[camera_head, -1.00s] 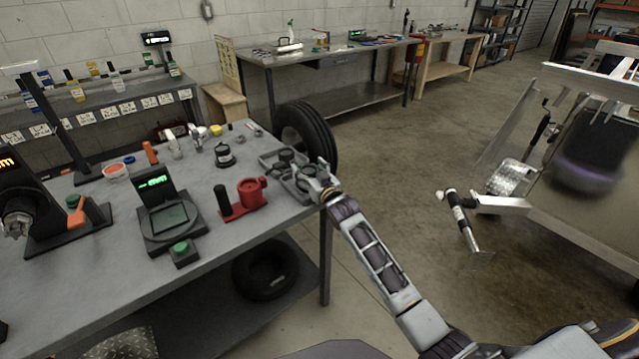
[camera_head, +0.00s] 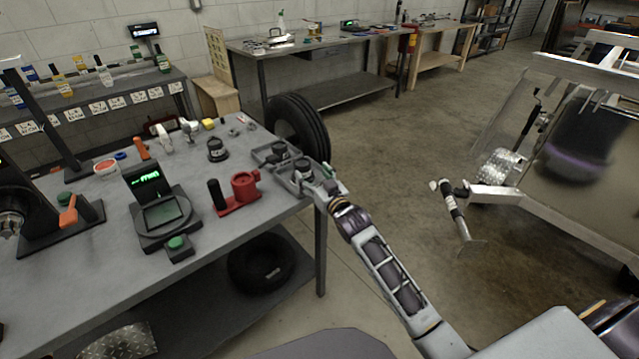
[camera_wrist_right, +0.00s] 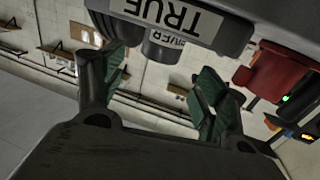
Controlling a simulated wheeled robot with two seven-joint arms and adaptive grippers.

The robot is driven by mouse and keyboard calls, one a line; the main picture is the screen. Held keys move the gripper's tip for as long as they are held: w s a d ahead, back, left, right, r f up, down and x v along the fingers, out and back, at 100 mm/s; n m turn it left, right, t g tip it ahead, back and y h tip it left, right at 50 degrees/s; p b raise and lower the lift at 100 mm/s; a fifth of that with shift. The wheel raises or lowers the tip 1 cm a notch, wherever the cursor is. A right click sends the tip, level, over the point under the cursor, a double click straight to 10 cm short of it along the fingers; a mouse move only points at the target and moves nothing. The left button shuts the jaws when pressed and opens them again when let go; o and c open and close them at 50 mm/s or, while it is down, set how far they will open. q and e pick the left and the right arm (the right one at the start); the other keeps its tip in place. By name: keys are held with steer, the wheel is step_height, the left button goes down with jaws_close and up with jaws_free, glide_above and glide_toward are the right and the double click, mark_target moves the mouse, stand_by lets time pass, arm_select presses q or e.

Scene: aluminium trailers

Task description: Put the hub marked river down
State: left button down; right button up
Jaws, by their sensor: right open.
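The hub marked river (camera_wrist_right: 163,46) is a dark grey cylinder with a pale label, seen upside down in the right wrist view. It shows beside the tray wall labelled TRUE (camera_wrist_right: 175,14); a darker round part is left of it. In the head view, the grey tray (camera_head: 262,154) sits at the table's right corner with dark hubs (camera_head: 303,167) in it. I cannot tell which is river there. My right gripper (camera_head: 322,182) is at the tray's near right end. Its green-padded fingers (camera_wrist_right: 160,85) are apart with nothing gripped between them. My left gripper is not clearly visible.
A red fixture (camera_head: 243,187), a scale with a lit display (camera_head: 160,212) and a black round part (camera_head: 217,150) stand on the grey table (camera_head: 110,255). A tyre (camera_head: 298,128) is behind the tray.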

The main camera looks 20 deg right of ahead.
arm_select(q)
steer(key=shift+s+a, duration=0.1)
steer(key=shift+s, duration=0.25)
arm_select(e)
steer(key=shift+s+d, duration=0.2)
steer(key=shift+s, duration=0.75)
steer(key=shift+s+d, duration=0.15)
steer(key=shift+s, duration=0.8)
arm_select(q)
steer(key=shift+w, duration=0.1)
